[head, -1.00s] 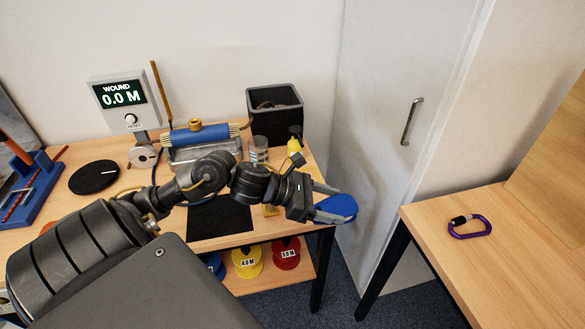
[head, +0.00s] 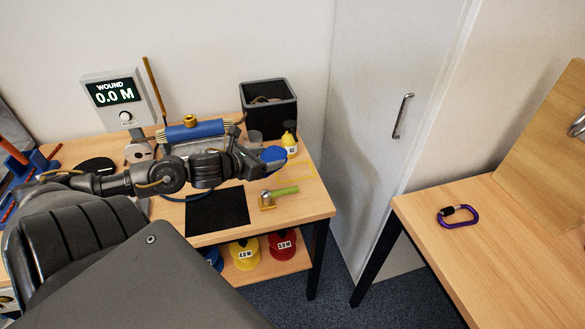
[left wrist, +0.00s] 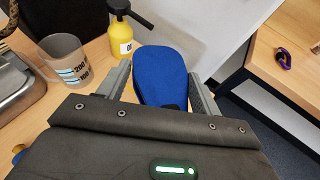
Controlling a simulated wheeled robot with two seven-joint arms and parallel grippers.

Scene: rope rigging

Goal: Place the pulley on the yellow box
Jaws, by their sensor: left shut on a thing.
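The blue pulley (head: 273,154) is held in my left gripper (head: 262,158), above the right part of the workbench. In the left wrist view the blue pulley (left wrist: 160,76) sits between the two grey fingers, which are shut on it. The yellow box (head: 312,174) is a thin yellow outline on the bench top, just right of and below the pulley in the head view. Part of the outline is hidden by the gripper and pulley. My right gripper is not in view.
A yellow bottle (head: 289,141), a clear measuring cup (left wrist: 62,60) and a dark bin (head: 268,110) stand behind the gripper. A purple carabiner (head: 458,217) lies on the right table.

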